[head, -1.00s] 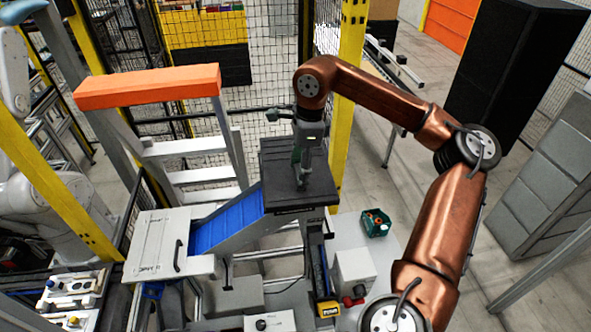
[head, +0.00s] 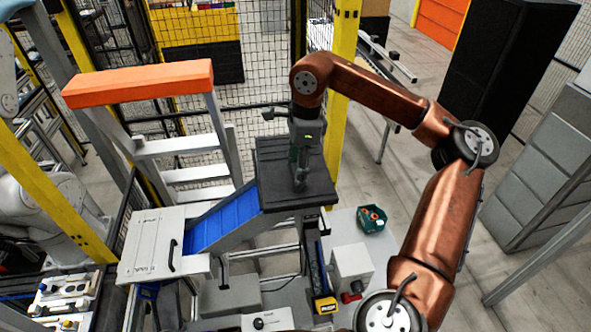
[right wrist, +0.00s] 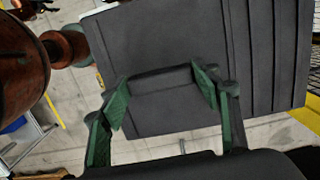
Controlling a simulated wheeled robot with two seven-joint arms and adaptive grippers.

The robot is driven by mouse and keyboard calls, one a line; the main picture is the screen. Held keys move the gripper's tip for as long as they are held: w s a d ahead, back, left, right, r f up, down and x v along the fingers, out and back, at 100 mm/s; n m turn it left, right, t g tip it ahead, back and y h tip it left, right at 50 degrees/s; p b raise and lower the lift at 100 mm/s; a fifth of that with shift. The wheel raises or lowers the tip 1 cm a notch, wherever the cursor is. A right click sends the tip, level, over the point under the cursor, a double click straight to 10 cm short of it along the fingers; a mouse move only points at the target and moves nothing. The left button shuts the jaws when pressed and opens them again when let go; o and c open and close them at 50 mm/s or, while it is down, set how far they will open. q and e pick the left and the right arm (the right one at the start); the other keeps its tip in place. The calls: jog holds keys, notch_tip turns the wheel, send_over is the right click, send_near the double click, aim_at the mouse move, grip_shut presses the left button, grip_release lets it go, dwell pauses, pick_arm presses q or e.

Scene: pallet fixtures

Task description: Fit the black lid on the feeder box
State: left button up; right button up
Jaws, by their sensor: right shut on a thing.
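The black lid (head: 318,187) is a flat dark square plate in the middle of the head view, at the top end of a blue ramp. My right gripper (head: 300,172) comes down on it from above. In the right wrist view the gripper (right wrist: 162,82) is shut on the raised bar handle of the lid (right wrist: 165,45), with one green finger at each end. The feeder box cannot be made out clearly; whatever is under the lid is hidden by it. I cannot tell whether the lid rests or hovers. My left gripper is not in view.
The blue ramp (head: 222,218) slopes down to a white box (head: 148,243) with a black handle. An orange-topped frame (head: 140,84) and a yellow post (head: 346,80) with mesh stand behind. A green bin (head: 371,219) and a grey-white box (head: 352,262) are at right.

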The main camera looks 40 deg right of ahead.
jog(key=shift+f+b, duration=0.3)
jog(key=o, duration=2)
jog(key=shift+c, duration=0.2)
jog(key=shift+o, duration=0.7)
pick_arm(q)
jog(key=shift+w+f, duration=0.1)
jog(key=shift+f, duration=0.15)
pick_arm(e)
notch_tip(320, 180, up, 12)
jog(key=d, duration=0.1)
jog(key=shift+s+d, duration=0.15)
jog(key=shift+s, duration=0.2)
